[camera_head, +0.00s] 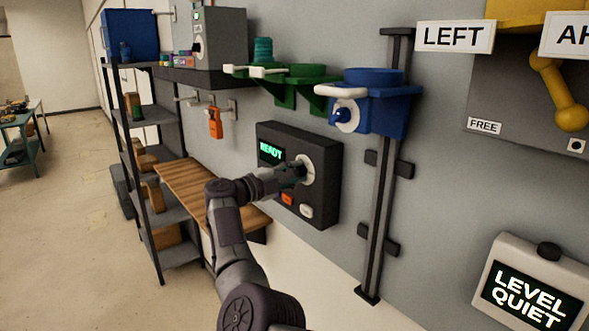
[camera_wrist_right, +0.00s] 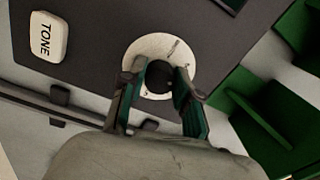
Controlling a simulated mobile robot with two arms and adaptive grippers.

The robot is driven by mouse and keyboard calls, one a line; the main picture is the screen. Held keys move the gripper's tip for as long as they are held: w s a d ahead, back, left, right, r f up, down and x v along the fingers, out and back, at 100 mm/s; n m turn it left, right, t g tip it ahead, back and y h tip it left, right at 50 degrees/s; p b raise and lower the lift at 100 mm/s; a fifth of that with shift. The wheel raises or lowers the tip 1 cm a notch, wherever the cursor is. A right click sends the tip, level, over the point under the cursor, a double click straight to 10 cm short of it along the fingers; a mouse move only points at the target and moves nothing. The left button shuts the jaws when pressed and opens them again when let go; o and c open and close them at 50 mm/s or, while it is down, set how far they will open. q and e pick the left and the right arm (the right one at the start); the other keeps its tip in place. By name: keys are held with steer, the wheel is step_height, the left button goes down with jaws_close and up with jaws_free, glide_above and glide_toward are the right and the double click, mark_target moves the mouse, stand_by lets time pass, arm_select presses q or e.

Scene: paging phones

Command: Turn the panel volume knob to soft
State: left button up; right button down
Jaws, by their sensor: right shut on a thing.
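The dark wall panel (camera_head: 329,164) has a green READY display (camera_head: 271,153), a round pale dial (camera_head: 308,172), an orange button (camera_head: 287,198) and a white button (camera_head: 306,211). My right gripper (camera_head: 297,170) reaches the dial from the front left. In the right wrist view, my right gripper (camera_wrist_right: 159,88) has its two fingers on either side of the dark knob (camera_wrist_right: 158,74) at the middle of the pale dial (camera_wrist_right: 146,48), shut on it. The dial's small marks are too blurred to read. A white TONE button (camera_wrist_right: 47,37) shows there too. My left gripper is not in view.
A green holder (camera_head: 288,88) and a blue holder (camera_head: 385,108) jut out above the panel. A vertical rail (camera_head: 381,200) stands right of it. A wooden shelf (camera_head: 190,185) is to the left. A LEVEL QUIET box (camera_head: 525,297) is at lower right.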

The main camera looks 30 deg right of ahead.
steer(key=shift+n, duration=0.3)
steer(key=c, duration=0.8)
jaws_free()
steer(key=shift+w, duration=0.1)
steer(key=shift+a, duration=0.1)
steer(key=a, duration=0.7)
steer(key=shift+s+a+f, duration=0.15)
steer(key=shift+s+a, duration=0.05)
steer(key=shift+s, duration=0.2)
